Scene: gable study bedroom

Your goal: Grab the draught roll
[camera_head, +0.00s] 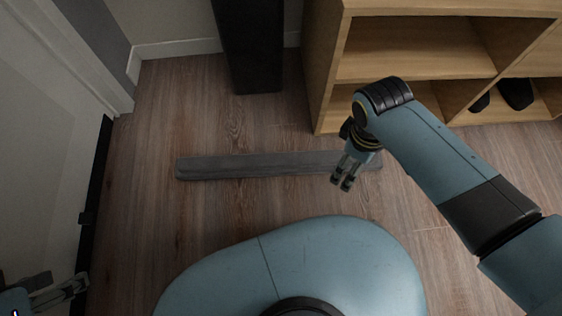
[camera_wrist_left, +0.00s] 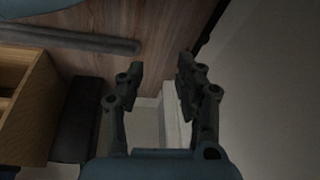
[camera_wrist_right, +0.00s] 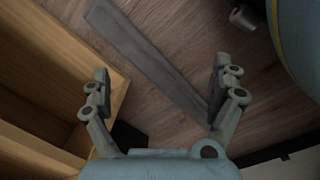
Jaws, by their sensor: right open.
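The draught roll (camera_head: 250,164) is a long grey strip lying flat on the wooden floor in front of the shelf unit. My right gripper (camera_head: 342,181) is open and empty near the roll's right end, and hides part of it in the head view. The roll (camera_wrist_right: 150,62) runs diagonally between the open fingers (camera_wrist_right: 158,88) in the right wrist view, beyond them. My left gripper (camera_head: 80,284) is at the far lower left of the head view, away from the roll. Its fingers (camera_wrist_left: 160,72) are apart and empty, and the roll (camera_wrist_left: 70,38) shows at upper left in the left wrist view.
A wooden shelf unit (camera_head: 328,95) with dark items in a lower cubby stands behind the roll's right end. A dark upright box (camera_head: 252,50) stands at the back. A pale door (camera_head: 50,130) is at left. Floor around the roll's left half is clear.

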